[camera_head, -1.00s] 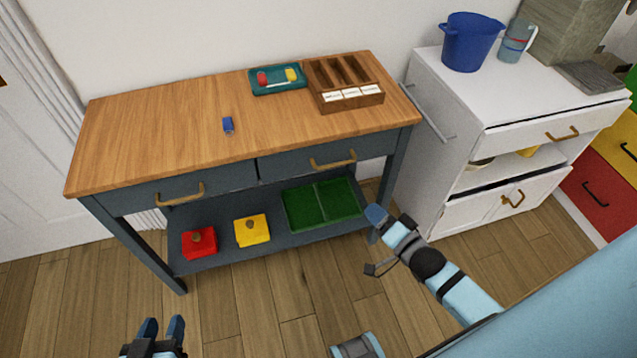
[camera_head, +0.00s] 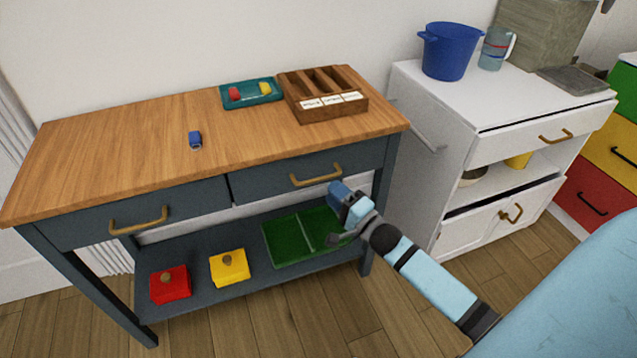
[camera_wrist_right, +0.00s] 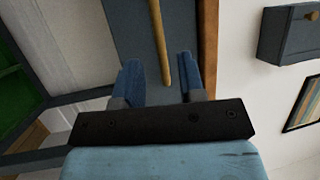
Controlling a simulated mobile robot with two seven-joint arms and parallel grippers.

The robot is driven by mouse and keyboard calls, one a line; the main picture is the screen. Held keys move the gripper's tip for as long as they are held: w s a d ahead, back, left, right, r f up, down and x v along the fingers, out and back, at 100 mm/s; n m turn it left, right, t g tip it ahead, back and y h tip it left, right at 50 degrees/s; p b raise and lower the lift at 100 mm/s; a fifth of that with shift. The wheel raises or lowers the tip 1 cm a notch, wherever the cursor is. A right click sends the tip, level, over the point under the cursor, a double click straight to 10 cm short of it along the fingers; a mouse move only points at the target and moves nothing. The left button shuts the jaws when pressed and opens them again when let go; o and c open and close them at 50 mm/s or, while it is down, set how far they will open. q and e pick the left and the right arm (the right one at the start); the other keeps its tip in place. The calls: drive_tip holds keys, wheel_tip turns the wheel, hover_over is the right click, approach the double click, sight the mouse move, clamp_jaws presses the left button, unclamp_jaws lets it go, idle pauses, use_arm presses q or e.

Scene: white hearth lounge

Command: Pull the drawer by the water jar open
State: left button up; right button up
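The clear water jar (camera_head: 496,48) stands on the white cabinet (camera_head: 412,83) beside the blue bucket. The cabinet's top drawer (camera_head: 505,137), with a brass handle (camera_head: 556,136), looks shut. My right gripper (camera_head: 337,215) is in front of the dark table's right drawer (camera_head: 262,184), just below and right of its brass handle (camera_head: 316,175). In the right wrist view the gripper (camera_wrist_right: 160,75) is open and empty. A brass handle (camera_wrist_right: 159,42) lies ahead, roughly in line with the gap between its fingers. This drawer looks shut. My left gripper is out of view.
The lower shelf holds a red box (camera_head: 170,287), a yellow box (camera_head: 229,269) and a green tray (camera_head: 285,242).

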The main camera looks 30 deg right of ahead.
sight(319, 178)
drive_tip(key=b+x, duration=0.1)
drive_tip(key=x, duration=0.5)
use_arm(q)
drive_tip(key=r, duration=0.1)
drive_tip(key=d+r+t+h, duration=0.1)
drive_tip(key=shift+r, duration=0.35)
use_arm(e)
drive_tip(key=shift+c, duration=0.5)
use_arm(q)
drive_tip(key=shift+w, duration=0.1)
use_arm(e)
clamp_jaws()
